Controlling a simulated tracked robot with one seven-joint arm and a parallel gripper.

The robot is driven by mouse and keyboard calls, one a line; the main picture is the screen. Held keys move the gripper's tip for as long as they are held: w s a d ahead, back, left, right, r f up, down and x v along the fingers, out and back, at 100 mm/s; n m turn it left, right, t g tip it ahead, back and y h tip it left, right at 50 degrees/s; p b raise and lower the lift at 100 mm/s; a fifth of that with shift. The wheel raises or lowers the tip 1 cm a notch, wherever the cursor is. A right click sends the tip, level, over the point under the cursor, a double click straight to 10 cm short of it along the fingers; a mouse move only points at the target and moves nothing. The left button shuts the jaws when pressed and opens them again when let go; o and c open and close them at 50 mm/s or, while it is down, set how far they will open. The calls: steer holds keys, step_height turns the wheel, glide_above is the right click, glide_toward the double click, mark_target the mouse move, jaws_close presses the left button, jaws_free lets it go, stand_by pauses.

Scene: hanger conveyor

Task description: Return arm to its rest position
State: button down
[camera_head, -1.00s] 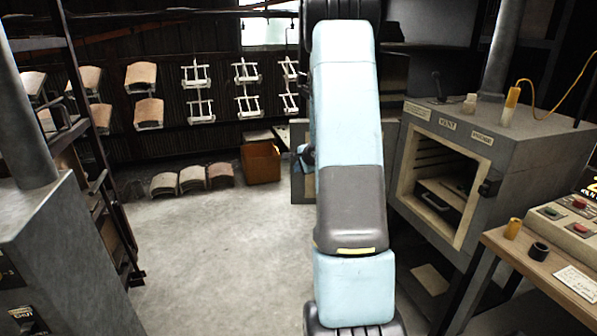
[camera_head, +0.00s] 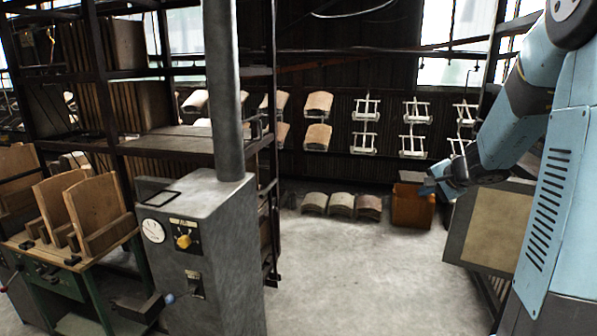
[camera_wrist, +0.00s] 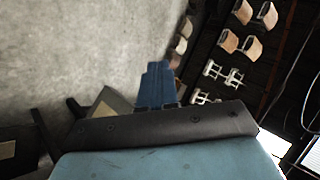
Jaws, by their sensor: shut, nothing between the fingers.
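My arm, light blue and dark grey, comes in from the right edge of the head view and bends down to the left. My gripper (camera_head: 438,183) is at its end, small and blue, in front of the orange-brown box on the floor. In the wrist view my gripper (camera_wrist: 156,85) shows as blue fingers close together, shut with nothing held. The fingers appear over the grey floor, beside the hanging racks.
A grey machine (camera_head: 205,225) with a dial and a tall pipe stands at front left. A green bench (camera_head: 75,265) holds wooden pieces. Curved pieces (camera_head: 341,204) lie on the floor near an orange-brown box (camera_head: 412,206). White hangers (camera_head: 367,108) hang behind. The middle floor is clear.

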steer(key=s+a+r+n+g+y, duration=0.1)
steer(key=s+a+r+n, duration=0.2)
steer(key=s+a, duration=0.35)
steer(key=s+a+r+n+g, duration=0.2)
steer(key=s+a+r+n, duration=0.2)
steer(key=s+a, duration=0.3)
steer(key=s+d+n+h, duration=0.1)
steer(key=s+n+h, duration=0.3)
steer(key=s, duration=1.4)
steer(key=shift+s+r+n+g, duration=0.3)
steer(key=shift+s+r+g, duration=0.05)
steer(key=shift+r+g, duration=0.05)
steer(key=shift+d, duration=0.1)
